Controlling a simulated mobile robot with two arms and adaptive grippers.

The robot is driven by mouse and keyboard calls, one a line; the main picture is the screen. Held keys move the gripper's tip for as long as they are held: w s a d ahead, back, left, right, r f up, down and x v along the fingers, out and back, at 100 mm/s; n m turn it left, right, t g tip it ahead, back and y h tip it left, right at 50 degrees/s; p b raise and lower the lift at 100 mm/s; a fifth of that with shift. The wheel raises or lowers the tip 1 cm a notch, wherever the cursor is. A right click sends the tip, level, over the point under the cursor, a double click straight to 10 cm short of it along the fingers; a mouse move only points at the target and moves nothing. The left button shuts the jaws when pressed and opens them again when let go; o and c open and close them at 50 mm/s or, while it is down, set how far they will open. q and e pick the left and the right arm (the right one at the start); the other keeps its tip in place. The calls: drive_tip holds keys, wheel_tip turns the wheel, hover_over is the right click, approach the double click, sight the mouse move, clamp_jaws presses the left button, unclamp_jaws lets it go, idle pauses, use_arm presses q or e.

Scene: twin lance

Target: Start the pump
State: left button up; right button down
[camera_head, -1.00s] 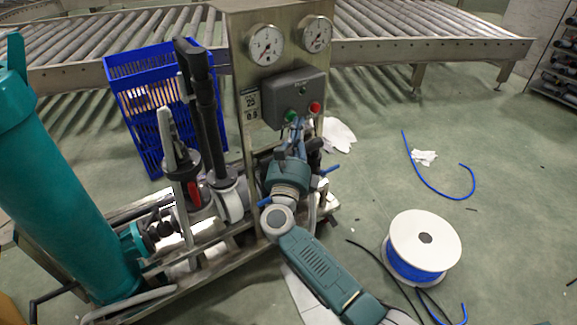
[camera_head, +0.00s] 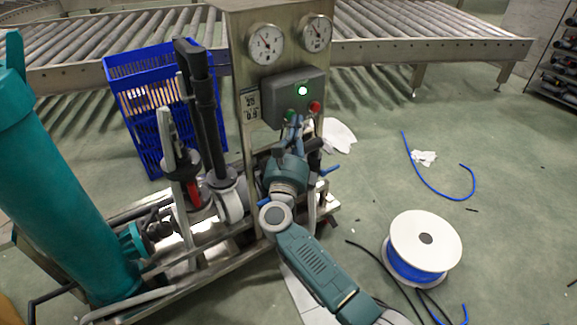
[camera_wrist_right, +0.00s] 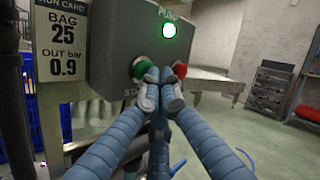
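The grey control box (camera_head: 293,97) labelled PUMP is mounted on the steel panel below two gauges. Its lamp (camera_head: 302,90) glows green and also shows lit in the wrist view (camera_wrist_right: 169,30). The green button (camera_wrist_right: 142,67) is at the box's lower left and the red button (camera_wrist_right: 180,70) at its lower right; the red one also shows in the head view (camera_head: 314,106). My right gripper (camera_wrist_right: 160,88) has its fingertips together, empty, just in front of the green button. I cannot tell if they touch it. My left gripper is out of view.
Left gauge (camera_head: 265,44) and right gauge (camera_head: 316,33) are above the box. A run card (camera_wrist_right: 63,40) reads BAG 25, OUT bar 0.9. A teal cylinder (camera_head: 55,190), black-handled valves and a blue crate (camera_head: 140,150) stand left. A hose spool (camera_head: 425,242) sits on the floor right.

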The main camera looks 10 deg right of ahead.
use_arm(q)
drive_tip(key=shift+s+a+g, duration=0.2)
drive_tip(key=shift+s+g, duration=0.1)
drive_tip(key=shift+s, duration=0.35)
use_arm(e)
drive_tip(key=shift+s, duration=0.3)
use_arm(q)
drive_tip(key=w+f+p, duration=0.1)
drive_tip(key=p, duration=0.2)
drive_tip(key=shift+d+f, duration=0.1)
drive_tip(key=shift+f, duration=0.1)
use_arm(e)
drive_tip(key=s+d, duration=0.2)
drive_tip(key=s, duration=0.3)
drive_tip(key=shift+s, duration=0.35)
